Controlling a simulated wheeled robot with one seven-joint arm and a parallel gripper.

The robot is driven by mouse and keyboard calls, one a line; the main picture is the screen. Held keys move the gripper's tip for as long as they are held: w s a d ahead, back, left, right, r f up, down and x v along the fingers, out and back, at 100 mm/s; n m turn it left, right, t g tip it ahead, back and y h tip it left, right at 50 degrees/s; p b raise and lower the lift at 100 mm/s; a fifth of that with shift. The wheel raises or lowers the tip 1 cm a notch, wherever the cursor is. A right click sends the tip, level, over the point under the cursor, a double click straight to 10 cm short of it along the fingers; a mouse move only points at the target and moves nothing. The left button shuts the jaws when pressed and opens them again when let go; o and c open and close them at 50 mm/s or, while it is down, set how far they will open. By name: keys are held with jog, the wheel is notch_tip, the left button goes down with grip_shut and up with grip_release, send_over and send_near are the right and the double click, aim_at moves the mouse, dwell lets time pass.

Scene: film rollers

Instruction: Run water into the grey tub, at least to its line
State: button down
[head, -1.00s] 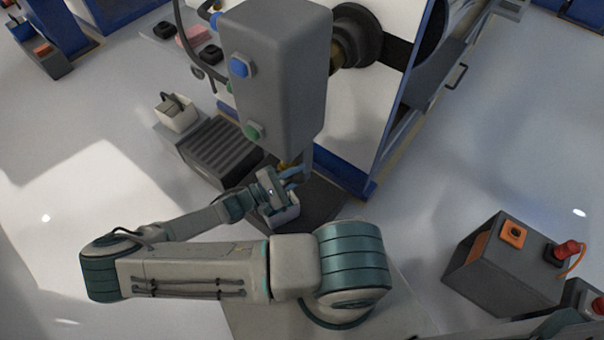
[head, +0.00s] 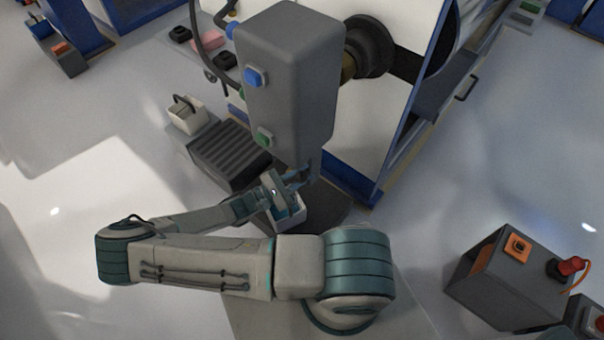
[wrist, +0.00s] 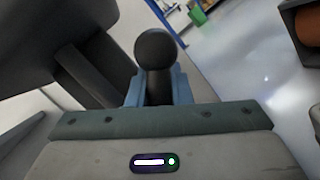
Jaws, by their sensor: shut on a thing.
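My gripper (head: 300,178) is at the lower end of the big grey housing (head: 290,85) in the head view. In the wrist view its blue fingers (wrist: 158,92) are shut on a dark knob (wrist: 156,49) with a round top, which stands up between them. A pale grey tub (head: 292,219) sits below my gripper, partly hidden by my wrist. A blue-green patch shows inside it, but I cannot tell whether this is water or part of my gripper. The fill line and the spout cannot be made out.
The housing carries a blue button (head: 256,77) and a green button (head: 264,137). A ribbed dark grey block (head: 232,155) and a small pale container (head: 187,115) stand to the left. A grey box with a red knob (head: 570,266) stands at right. Open floor lies between.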

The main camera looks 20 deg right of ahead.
jog(key=c, duration=1.3)
grip_release()
jog(key=shift+a, duration=0.1)
jog(key=v, duration=1.3)
jog(key=shift+a, duration=0.4)
jog(key=shift+f, duration=0.1)
